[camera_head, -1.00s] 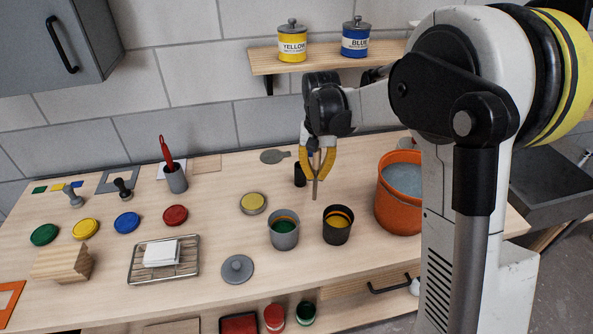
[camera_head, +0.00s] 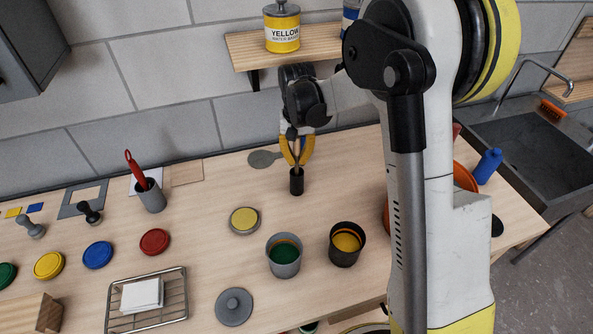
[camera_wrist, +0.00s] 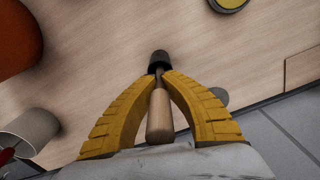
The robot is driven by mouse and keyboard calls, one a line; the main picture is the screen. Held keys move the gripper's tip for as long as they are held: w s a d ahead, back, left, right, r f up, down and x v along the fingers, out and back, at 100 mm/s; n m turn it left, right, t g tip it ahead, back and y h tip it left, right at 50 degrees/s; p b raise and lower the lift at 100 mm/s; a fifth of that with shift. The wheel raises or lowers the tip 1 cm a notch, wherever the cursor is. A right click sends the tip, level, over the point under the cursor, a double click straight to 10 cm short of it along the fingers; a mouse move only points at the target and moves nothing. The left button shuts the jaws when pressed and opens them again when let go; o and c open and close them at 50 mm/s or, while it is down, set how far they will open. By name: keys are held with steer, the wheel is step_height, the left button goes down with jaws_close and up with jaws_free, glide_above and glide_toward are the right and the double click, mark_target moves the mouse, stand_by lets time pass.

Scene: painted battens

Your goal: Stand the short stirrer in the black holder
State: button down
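The short stirrer is between my gripper's yellow fingers (camera_head: 297,158), which are shut on it; its wooden handle (camera_wrist: 160,118) and thin dark shaft show in the wrist view. The black holder (camera_head: 296,184) is a small dark cup standing on the table right below the fingertips. It also shows in the wrist view (camera_wrist: 158,61), just beyond the fingertips. The stirrer's lower end meets the holder's mouth in both views; how deep it reaches inside is hidden.
A grey pot (camera_head: 284,262) with green paint and a black pot (camera_head: 346,250) with yellow paint stand in front. A yellow lid (camera_head: 244,220) lies to the left. A grey holder (camera_head: 152,197) with a red-handled tool stands further left. An orange bucket (camera_head: 464,178) is partly behind my arm.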

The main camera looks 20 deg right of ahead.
mark_target(297, 168)
steer(key=shift+f+b, duration=0.35)
steer(key=shift+f, duration=1.45)
steer(key=shift+f, duration=0.15)
steer(key=c, duration=1.6)
jaws_free()
step_height(297, 168, up, 12)
steer(key=shift+p, duration=1.2)
steer(key=shift+s+r+n+t, duration=0.5)
steer(key=shift+s+r+t, duration=0.8)
steer(key=shift+s, duration=2.65)
steer(key=shift+s+r+n+t, duration=0.5)
steer(key=shift+s+r+t, duration=0.8)
steer(key=shift+s, duration=2.7)
steer(key=shift+s+r+n+t, duration=0.5)
steer(key=shift+s+r+t, duration=0.75)
steer(key=shift+s, duration=2.7)
